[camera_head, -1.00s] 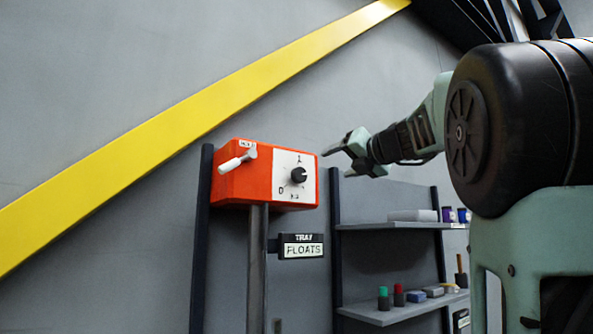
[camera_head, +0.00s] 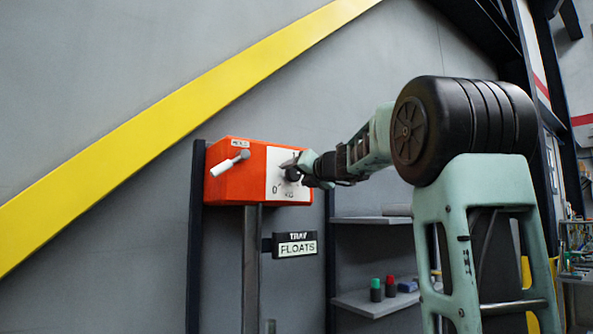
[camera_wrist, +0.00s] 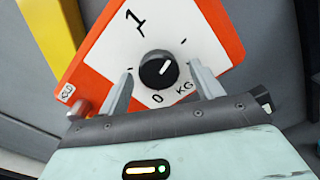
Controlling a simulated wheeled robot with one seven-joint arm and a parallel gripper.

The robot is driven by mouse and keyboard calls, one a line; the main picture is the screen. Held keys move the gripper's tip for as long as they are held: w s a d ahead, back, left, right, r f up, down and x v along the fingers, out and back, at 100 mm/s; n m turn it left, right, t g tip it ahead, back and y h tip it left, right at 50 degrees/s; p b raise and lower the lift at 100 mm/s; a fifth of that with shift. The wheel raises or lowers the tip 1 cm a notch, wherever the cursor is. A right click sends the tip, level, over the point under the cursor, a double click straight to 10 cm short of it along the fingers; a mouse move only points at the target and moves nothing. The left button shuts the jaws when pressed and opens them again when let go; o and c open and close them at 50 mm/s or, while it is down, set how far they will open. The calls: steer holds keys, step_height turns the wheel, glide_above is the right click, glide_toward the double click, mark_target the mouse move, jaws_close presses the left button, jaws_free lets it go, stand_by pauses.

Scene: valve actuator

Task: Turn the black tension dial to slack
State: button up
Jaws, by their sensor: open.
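The black round dial (camera_head: 292,174) sits on the white face plate (camera_wrist: 205,45) of an orange box (camera_head: 235,184). In the wrist view the dial (camera_wrist: 153,74) has a white pointer line aimed up and right, towards a tick mark and away from the printed 0. The plate also shows 1 and KG; no word "slack" is readable. My gripper (camera_wrist: 161,68) is open, with one finger on each side of the dial. A gap shows on both sides, so I see no clear grip. In the head view my gripper (camera_head: 299,167) partly covers the dial.
A white-handled lever (camera_head: 229,164) sticks out of the box's left side. A sign reading TRAY FLOATS (camera_head: 296,244) hangs below, beside the post (camera_head: 251,270). Shelves (camera_head: 370,300) with small items stand to the right. A yellow beam (camera_head: 150,150) crosses the wall.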

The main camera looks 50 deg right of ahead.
steer(key=shift+w, duration=0.4)
steer(key=shift+c, duration=0.3)
steer(key=c, duration=0.9)
